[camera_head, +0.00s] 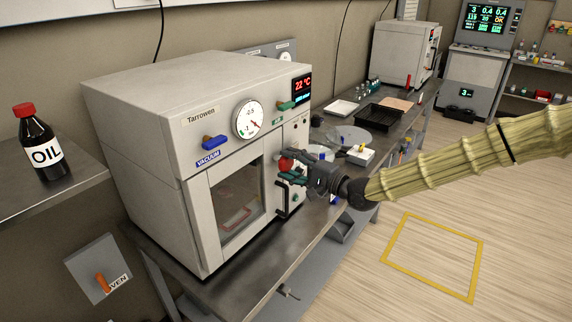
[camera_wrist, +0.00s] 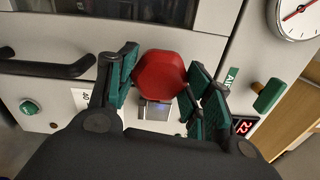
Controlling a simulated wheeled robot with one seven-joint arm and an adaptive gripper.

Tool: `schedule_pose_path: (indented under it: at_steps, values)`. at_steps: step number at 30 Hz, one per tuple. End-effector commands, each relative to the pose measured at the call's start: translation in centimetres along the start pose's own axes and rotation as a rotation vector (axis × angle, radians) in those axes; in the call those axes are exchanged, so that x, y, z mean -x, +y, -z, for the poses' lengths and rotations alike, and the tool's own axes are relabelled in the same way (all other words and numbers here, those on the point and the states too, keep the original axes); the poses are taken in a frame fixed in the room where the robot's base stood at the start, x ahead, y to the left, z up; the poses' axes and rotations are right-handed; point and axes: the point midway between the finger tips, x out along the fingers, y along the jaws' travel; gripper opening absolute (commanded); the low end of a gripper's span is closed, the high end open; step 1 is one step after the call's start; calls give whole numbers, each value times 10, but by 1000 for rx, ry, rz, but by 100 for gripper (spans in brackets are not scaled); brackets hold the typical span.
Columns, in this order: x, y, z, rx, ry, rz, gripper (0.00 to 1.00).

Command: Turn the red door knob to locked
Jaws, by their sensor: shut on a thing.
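The red door knob (camera_head: 286,164) is on the front of the white vacuum oven (camera_head: 140,110), right of its window door (camera_head: 238,200). In the wrist view the red knob (camera_wrist: 160,76) is a rounded, many-sided cap between my green-padded fingers. My gripper (camera_head: 292,166) is shut on the knob, one finger on each side; it also shows in the wrist view (camera_wrist: 162,85). A small metallic plate shows just below the knob in the wrist view. The knob's pointer and any lock markings cannot be made out.
A black door handle (camera_head: 289,200) is close below my gripper. A blue vacuum lever (camera_head: 214,142), a green lever (camera_head: 286,106) and a round gauge (camera_head: 248,119) are on the oven's front. Glassware and trays (camera_head: 381,117) stand on the bench to the right.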

Motion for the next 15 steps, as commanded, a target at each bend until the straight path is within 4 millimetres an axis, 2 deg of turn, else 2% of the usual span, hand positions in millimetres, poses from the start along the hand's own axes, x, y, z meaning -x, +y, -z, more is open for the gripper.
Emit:
schedule_pose_path:
  at_steps: [12, 13, 15]
  values:
    - [1, -1, 2, -10, 4, 2, 8]
    - [1, -1, 2, -10, 4, 2, 52]
    - [1, -1, 2, -10, 4, 2, 65]
